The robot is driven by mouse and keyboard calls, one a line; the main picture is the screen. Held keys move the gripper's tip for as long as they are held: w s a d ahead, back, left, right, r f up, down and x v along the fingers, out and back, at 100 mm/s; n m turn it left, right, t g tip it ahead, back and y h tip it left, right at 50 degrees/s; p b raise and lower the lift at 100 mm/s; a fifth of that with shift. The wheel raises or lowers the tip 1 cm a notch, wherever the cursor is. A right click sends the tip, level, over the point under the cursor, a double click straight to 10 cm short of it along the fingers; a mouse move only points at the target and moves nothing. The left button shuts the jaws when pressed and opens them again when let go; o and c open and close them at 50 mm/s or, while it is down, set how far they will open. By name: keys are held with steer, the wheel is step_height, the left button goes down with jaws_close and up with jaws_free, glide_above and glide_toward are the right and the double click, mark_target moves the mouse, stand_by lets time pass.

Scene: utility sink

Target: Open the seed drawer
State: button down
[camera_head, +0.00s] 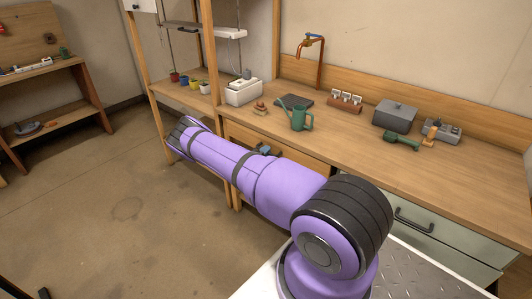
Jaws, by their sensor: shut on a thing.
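A wooden drawer front (303,166) shows under the counter, behind my purple arm. Its dark handle (278,153) is partly visible just above the arm. The tip of my gripper (265,150) peeks out above the arm at this handle and is shut on it. The fingers are mostly hidden. I cannot tell how far the drawer stands out, since the arm covers much of it. A pale green drawer (450,246) with a dark handle (413,221) sits at the lower right. No label shows which is the seed drawer.
The wooden counter (350,140) holds a green watering can (299,118), a grey box (395,117), a white box (242,92) and a green hand tool (402,141). A copper tap (310,45) rises behind.

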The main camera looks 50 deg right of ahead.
steer(key=shift+a, duration=0.1)
steer(key=r+v, duration=0.2)
steer(key=v, duration=1.1)
steer(key=a+r+v, duration=0.1)
steer(key=r+v, duration=0.2)
steer(key=v, duration=1)
steer(key=shift+s, duration=0.2)
steer(key=c, duration=1.1)
jaws_free()
steer(key=v, duration=1)
steer(key=shift+s+a+f, duration=0.1)
steer(key=shift+a, duration=0.3)
